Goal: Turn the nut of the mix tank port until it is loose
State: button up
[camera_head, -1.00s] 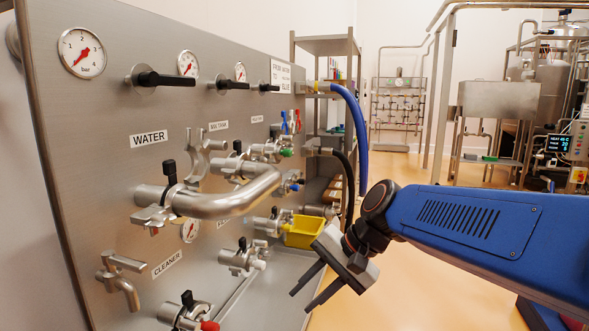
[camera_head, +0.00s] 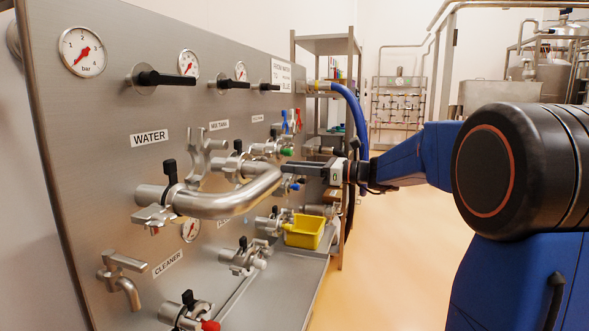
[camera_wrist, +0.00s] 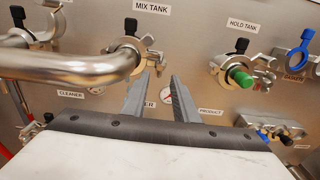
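The mix tank port (camera_wrist: 133,45) shows in the wrist view below its MIX TANK label (camera_wrist: 152,8). It has a metal clamp with a black knob on top. A small metal piece at the clamp's right side (camera_wrist: 151,58) looks like its nut; its exact shape is hard to tell. In the head view the port (camera_head: 237,163) is partly behind the bent steel pipe (camera_head: 235,203), which runs to it from the water port. My gripper (camera_head: 284,168) points at the panel, right of the pipe. Its fingers (camera_wrist: 160,80) are apart and empty, below and right of the nut, not visibly touching it.
The hold tank port (camera_wrist: 239,72), with a green cap, is to the right. The bent pipe (camera_wrist: 75,70) passes close on the left of my fingers. A blue hose (camera_head: 355,125) curves behind my wrist. The floor at right is open.

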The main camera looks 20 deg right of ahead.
jog(key=x, duration=0.8)
jog(key=shift+w+a, duration=0.1)
jog(key=shift+a, duration=0.05)
jog(key=shift+w, duration=0.1)
jog(key=shift+r, duration=0.15)
jog(key=shift+a, duration=0.1)
jog(key=c, duration=0.6)
jog(key=n, duration=0.5)
jog(key=shift+n, duration=0.3)
grip_shut()
jog(key=shift+n, duration=1.1)
